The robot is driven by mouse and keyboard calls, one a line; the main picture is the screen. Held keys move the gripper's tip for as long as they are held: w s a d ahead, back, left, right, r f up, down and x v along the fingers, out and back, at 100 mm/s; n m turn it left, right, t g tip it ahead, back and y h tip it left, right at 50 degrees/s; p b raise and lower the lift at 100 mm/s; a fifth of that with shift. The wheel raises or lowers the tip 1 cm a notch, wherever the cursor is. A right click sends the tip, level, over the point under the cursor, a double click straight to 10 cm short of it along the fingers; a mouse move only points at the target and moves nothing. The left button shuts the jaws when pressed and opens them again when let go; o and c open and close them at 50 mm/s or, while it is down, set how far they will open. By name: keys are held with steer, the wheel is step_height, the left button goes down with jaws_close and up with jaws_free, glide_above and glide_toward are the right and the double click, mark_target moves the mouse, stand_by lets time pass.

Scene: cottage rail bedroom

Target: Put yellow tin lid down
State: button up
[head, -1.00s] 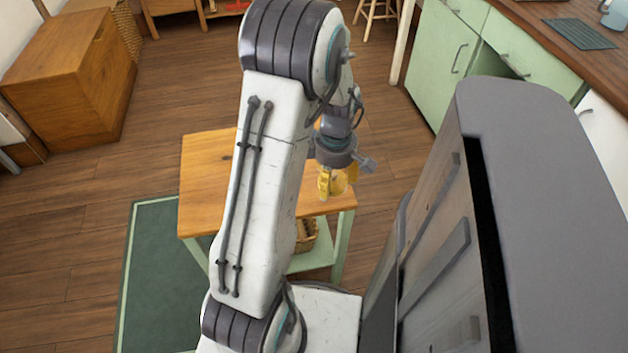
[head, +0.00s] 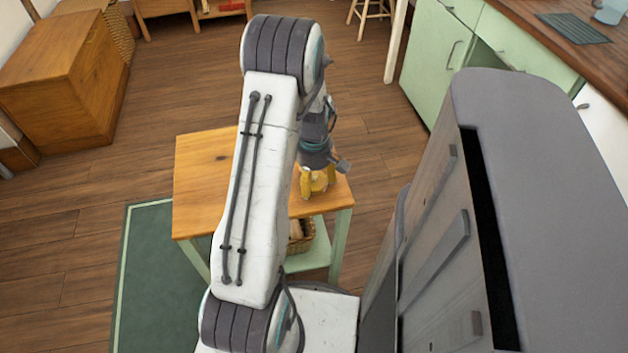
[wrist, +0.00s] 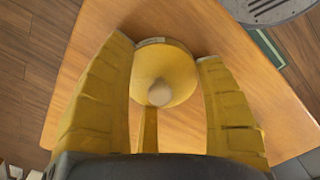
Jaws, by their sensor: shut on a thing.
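The yellow tin lid (wrist: 172,70) is a round yellow disc with a pale knob in its middle. It shows between the yellow fingers of my gripper (wrist: 165,85) in the wrist view, and my gripper is shut on it. In the head view my gripper (head: 316,184) is low over the right part of the wooden table (head: 203,190), and the lid is mostly hidden there. The tabletop lies beneath the lid in the wrist view. I cannot tell whether the lid touches it.
A wicker basket (head: 300,236) sits on the table's lower shelf. A green rug (head: 150,270) lies at left on the floor. A wooden chest (head: 62,85) stands at the far left and green cabinets (head: 440,70) at the right. The left part of the tabletop is bare.

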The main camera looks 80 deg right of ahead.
mark_target(314, 174)
steer(key=shift+f, duration=0.3)
steer(key=o, duration=0.9)
steer(key=shift+o, duration=0.2)
steer(key=shift+r, duration=0.15)
step_height(314, 174, up, 12)
steer(key=shift+p, duration=1.2)
steer(key=shift+r, duration=0.1)
